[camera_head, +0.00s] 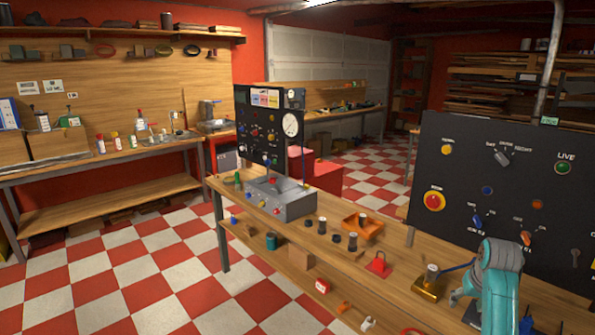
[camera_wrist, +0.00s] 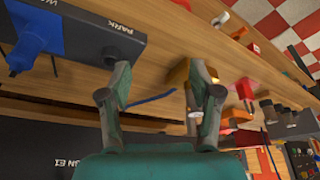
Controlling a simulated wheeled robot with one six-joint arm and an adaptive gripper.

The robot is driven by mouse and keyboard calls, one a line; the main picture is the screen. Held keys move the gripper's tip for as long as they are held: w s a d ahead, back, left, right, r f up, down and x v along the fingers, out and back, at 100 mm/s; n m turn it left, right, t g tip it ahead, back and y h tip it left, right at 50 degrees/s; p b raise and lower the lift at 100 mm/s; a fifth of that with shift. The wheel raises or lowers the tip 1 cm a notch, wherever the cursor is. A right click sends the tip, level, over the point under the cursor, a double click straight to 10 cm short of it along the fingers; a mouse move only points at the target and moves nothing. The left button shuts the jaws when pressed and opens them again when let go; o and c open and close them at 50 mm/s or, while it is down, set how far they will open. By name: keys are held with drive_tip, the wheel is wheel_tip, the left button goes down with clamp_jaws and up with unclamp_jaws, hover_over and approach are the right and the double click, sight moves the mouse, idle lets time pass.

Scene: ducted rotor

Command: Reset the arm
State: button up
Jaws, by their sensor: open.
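My teal arm (camera_head: 498,275) stands at the right of the head view, in front of a large black control panel (camera_head: 510,190). In the wrist view my gripper (camera_wrist: 160,78) shows with its two fingers spread apart and nothing held between them. Behind the fingers lies a wooden bench surface, seen tilted. A thin blue cable or rod (camera_wrist: 152,99) shows between the fingers, beyond them. A brass-coloured block (camera_wrist: 179,76) is close behind the right finger, and I cannot tell how far apart they are. In the head view, a brass block (camera_head: 427,290) with a grey cylinder sits just left of my arm.
A dark box marked PARK with a blue lever (camera_wrist: 40,45) is at the wrist view's upper left. On the bench are a red padlock-like piece (camera_head: 378,264), an orange tray (camera_head: 362,226) and a grey console (camera_head: 282,200). Checkered floor (camera_head: 130,280) is open at left.

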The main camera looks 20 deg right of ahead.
drive_tip(key=s+a+f+n+t+h, duration=0.1)
drive_tip(key=s+a+f+t, duration=0.1)
drive_tip(key=a+f, duration=0.85)
drive_tip(key=s+a+f+n+t, duration=0.1)
drive_tip(key=s+a+f+t, duration=0.1)
drive_tip(key=a+f, duration=0.85)
drive_tip(key=s+a+f+n+t, duration=0.1)
drive_tip(key=s+a+f, duration=0.1)
drive_tip(key=s+a, duration=0.65)
drive_tip(key=s+a+r+n+t, duration=0.1)
drive_tip(key=s+a+r+t, duration=0.1)
drive_tip(key=s+a, duration=0.55)
drive_tip(key=s+a+r+n+t+y, duration=0.1)
drive_tip(key=s+a+r+t, duration=0.1)
drive_tip(key=s+a+r, duration=0.3)
drive_tip(key=s+a+r+n+t+y, duration=0.2)
drive_tip(key=s+a+r, duration=0.2)
drive_tip(key=s+r, duration=0.8)
drive_tip(key=shift+s+a+r+t, duration=0.35)
drive_tip(key=shift+s+r+t, duration=0.05)
drive_tip(key=shift+s, duration=0.35)
